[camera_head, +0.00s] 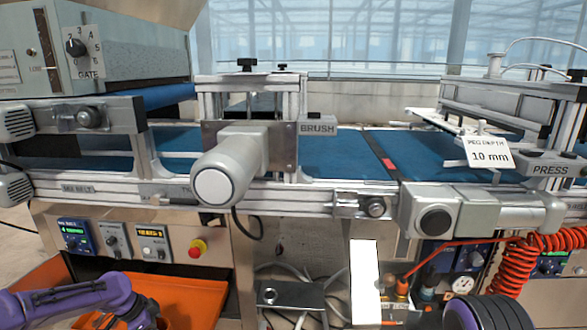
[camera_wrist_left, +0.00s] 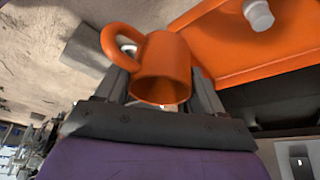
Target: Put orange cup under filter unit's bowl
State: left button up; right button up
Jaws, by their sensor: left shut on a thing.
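An orange cup (camera_wrist_left: 163,66) with a side handle (camera_wrist_left: 120,42) sits between the fingers of my left gripper (camera_wrist_left: 160,80) in the left wrist view. The gripper is shut on it, and the cup's open mouth faces the camera. In the head view my purple left arm reaches in at the lower left, and the cup cannot be told clearly from the orange behind it. Small air fittings with orange and blue parts (camera_head: 400,289) stand beneath the conveyor at lower right, beside a gauge (camera_head: 463,288). I cannot tell the filter bowl for certain. My right gripper is not in view.
An orange tray (camera_head: 185,296) lies at the lower left. A white upright panel (camera_head: 365,281) stands left of the air fittings. A red coiled hose (camera_head: 513,265) hangs to their right. A grey box (camera_head: 290,294) with cables sits in the middle. The conveyor (camera_head: 335,196) spans above.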

pick_arm(q)
notch_tip(320, 180, up, 25)
jog(key=p, duration=2.3)
jog(key=s+d+n+t+y, duration=0.15)
jog(key=s+d+n, duration=0.3)
jog(key=d, duration=0.45)
jog(key=s+d+n+t+y, duration=0.1)
jog(key=s+d+n+y, duration=0.15)
jog(key=d+n, duration=0.45)
jog(key=s+d+r, duration=0.4)
jog(key=s+r, duration=0.2)
jog(key=s, duration=0.1)
notch_tip(320, 180, up, 7)
jog(key=w+a, duration=0.1)
jog(key=a, duration=0.1)
jog(key=shift+w+a+r, duration=0.2)
jog(key=shift+w+a, duration=0.05)
jog(key=shift+a, duration=0.1)
